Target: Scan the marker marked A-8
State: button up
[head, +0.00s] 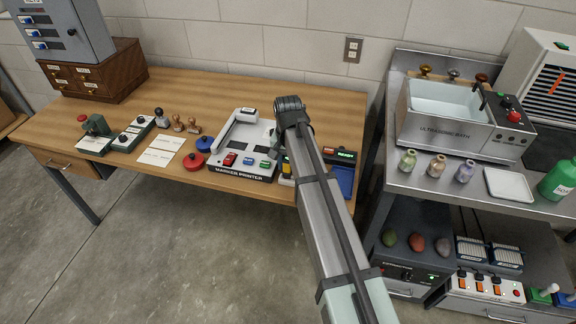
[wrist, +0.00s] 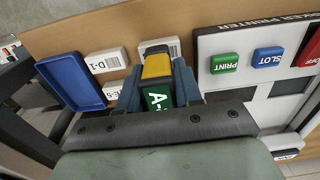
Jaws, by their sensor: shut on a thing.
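I cannot make out which marker is A-8. In the head view my arm mostly covers the gripper; a bit of yellow (head: 287,169) shows beside it.
The marker printer (head: 238,177) stands left of my arm, with green PRINT (wrist: 224,63), blue SLOT (wrist: 268,60) and red OFF buttons. A blue tray (wrist: 70,83) is by the markers. A display reading READY (head: 345,154) is right of my arm. A steel bench stands further right.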

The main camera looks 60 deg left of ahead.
jog(key=shift+r, duration=2.8)
